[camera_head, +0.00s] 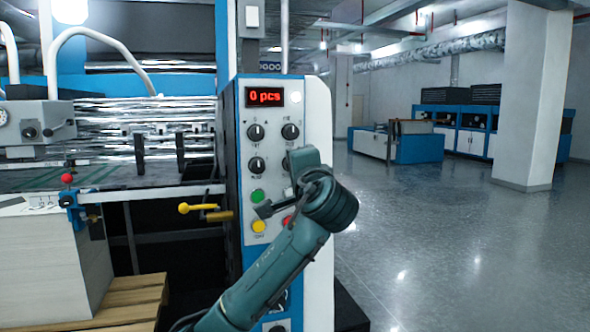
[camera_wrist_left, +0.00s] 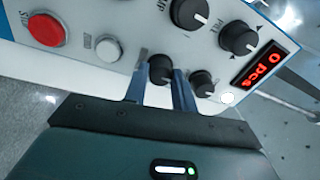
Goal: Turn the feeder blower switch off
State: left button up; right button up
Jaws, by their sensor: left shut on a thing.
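The control panel (camera_head: 275,185) stands at centre, with four dark rotary knobs below a red "0 pcs" display (camera_head: 265,97). In the left wrist view the fingers of my left gripper (camera_wrist_left: 162,75) are shut around that dark knob (camera_wrist_left: 160,67), one on each side. Its pointer and label cannot be read. The other knobs, upper left (camera_head: 255,132), upper right (camera_head: 290,131) and lower left (camera_head: 257,164), are free. My right gripper is not in view.
Green (camera_head: 257,196) and yellow (camera_head: 258,227) buttons sit low on the panel, and a red button (camera_wrist_left: 47,29) is partly behind my arm. A yellow-tipped lever (camera_head: 184,208) and paper stack (camera_head: 50,265) are at left. The floor (camera_head: 440,240) at right is clear.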

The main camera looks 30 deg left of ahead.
pick_arm(q)
jog(key=shift+f, duration=0.1)
jog(key=o, duration=1)
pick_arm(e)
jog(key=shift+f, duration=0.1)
pick_arm(q)
jog(key=b+v, duration=0.2)
jog(key=v, duration=1.1)
jog(key=shift+s+d, duration=0.1)
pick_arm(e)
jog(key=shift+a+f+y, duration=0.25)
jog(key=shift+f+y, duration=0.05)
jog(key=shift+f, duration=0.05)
